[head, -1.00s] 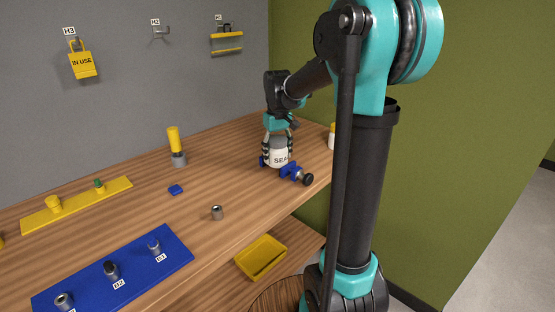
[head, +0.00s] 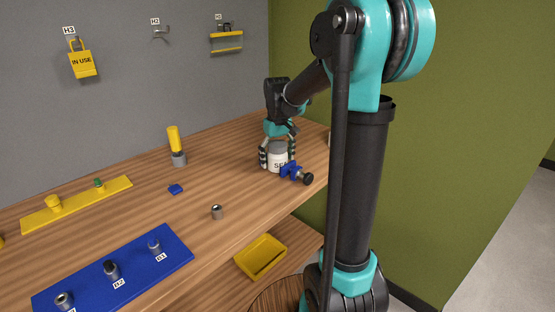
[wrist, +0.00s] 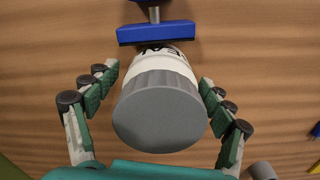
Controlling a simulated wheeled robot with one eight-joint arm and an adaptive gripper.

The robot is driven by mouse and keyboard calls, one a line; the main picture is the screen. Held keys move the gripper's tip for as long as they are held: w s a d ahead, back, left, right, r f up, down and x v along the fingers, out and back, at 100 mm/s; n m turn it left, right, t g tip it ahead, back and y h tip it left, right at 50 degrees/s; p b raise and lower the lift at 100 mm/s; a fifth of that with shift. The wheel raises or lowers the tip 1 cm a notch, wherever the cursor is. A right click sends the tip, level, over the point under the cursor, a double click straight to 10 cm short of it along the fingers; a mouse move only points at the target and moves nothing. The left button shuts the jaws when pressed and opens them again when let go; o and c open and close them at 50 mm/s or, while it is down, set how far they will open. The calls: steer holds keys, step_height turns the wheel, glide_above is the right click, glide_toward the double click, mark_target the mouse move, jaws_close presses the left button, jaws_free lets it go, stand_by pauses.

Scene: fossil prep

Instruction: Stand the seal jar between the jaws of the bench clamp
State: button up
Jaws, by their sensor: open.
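The seal jar (head: 278,160) is white with a grey lid and part of its label showing, and looks upright at the bench clamp (head: 290,171). The wrist view shows the jar's grey lid (wrist: 160,108) large in the middle. One blue clamp jaw (wrist: 158,32) lies close beside the label side; I cannot tell if they touch. The other jaw is hidden behind the jar and my gripper. My gripper (head: 278,156) is open around the jar, a finger on each side, with gaps visible between fingers and jar in the wrist view.
The wooden bench (head: 235,165) is clear around the clamp's front left. A small metal cylinder (head: 217,212), a blue block (head: 175,189) and a yellow-topped tool (head: 174,145) stand to the left. A yellow tray (head: 261,256) sits below the bench edge.

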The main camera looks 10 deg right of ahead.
steer(key=shift+r, duration=0.1)
step_height(320, 180, up, 12)
steer(key=shift+r, duration=0.1)
stand_by(0.4)
